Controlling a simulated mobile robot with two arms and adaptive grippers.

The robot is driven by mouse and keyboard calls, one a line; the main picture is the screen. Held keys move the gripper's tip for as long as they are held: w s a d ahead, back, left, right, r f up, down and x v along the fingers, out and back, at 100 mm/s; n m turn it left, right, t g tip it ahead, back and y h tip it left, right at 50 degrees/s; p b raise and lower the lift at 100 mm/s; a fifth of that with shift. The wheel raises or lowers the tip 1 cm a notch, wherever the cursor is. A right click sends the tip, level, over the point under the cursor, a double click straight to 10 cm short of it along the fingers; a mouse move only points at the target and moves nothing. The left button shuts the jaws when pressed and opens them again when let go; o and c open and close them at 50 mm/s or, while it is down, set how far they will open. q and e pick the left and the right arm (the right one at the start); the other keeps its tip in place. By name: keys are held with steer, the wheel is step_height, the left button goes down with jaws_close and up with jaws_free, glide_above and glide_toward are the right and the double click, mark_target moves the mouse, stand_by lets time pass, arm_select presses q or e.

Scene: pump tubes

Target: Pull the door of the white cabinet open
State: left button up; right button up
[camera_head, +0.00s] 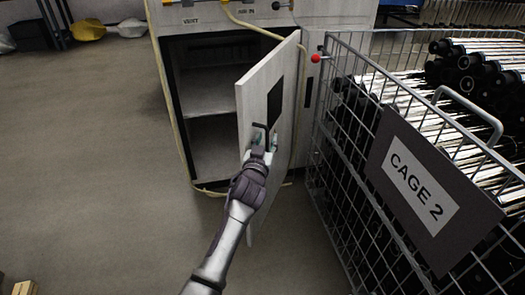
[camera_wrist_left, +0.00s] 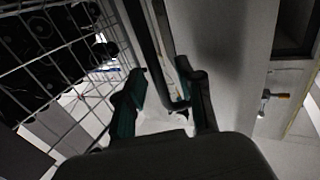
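The white cabinet (camera_head: 295,14) stands at the top middle of the head view with its lower compartment exposed. Its door (camera_head: 252,95) is swung partly open, its free edge toward me. A black loop handle (camera_head: 259,127) is on the door's outer face; it also shows in the left wrist view (camera_wrist_left: 152,50). My left gripper (camera_head: 265,143) is at the handle, its teal-padded fingers apart on either side of it. In the left wrist view the fingers (camera_wrist_left: 163,85) show a gap, with the handle's lower bend between them. My right gripper is not in view.
A wire cage (camera_head: 345,150) labelled CAGE 2 (camera_head: 421,188), full of black-ended tubes, stands close on the right of the door. A red knob (camera_head: 315,58) is near its corner. The floor (camera_head: 95,140) to the left is open.

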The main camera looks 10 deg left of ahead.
arm_select(q)
steer(key=s+a, duration=0.1)
steer(key=s, duration=1)
steer(key=shift+s, duration=0.1)
